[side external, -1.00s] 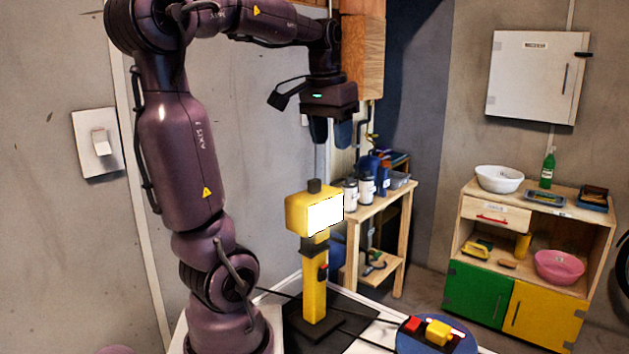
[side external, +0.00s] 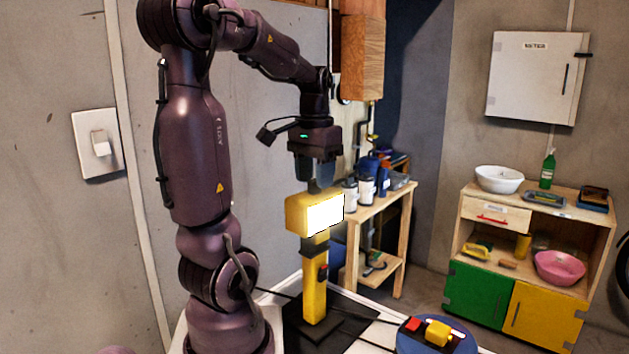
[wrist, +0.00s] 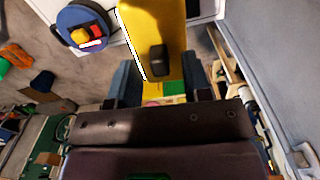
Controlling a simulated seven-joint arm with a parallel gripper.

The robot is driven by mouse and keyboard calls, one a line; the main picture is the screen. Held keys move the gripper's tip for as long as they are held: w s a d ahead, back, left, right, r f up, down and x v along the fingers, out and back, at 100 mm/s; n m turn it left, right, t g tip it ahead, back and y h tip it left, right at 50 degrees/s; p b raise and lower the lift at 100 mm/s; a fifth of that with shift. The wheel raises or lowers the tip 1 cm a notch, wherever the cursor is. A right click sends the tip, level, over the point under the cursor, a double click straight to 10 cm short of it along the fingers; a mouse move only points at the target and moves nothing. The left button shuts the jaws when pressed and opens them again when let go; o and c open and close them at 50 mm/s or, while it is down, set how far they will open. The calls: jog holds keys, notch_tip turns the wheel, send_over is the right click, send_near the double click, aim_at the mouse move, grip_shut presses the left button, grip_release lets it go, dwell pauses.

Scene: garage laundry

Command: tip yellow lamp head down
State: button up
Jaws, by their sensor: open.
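The yellow lamp stands upright on a black base plate (side external: 352,322). Its boxy yellow head (side external: 297,212) has a lit white face turned to the right, and a small dark tab stands on top. My gripper (side external: 314,184) points down right above the head, with its fingers at the height of the tab. In the wrist view the yellow head (wrist: 182,28) lies ahead of the fingers, and the dark tab (wrist: 157,60) shows between them. My gripper (wrist: 163,82) is open, with one finger on each side. Whether either finger touches the tab is unclear.
A blue round plate (side external: 462,343) with red and yellow blocks lies right of the base plate. A wooden side table (side external: 381,208) with jars stands behind the lamp. A wooden cabinet (side external: 467,215) stands farther right. A wooden box (side external: 361,58) hangs near my wrist.

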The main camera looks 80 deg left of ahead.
jog(key=shift+f, duration=0.7)
grip_shut()
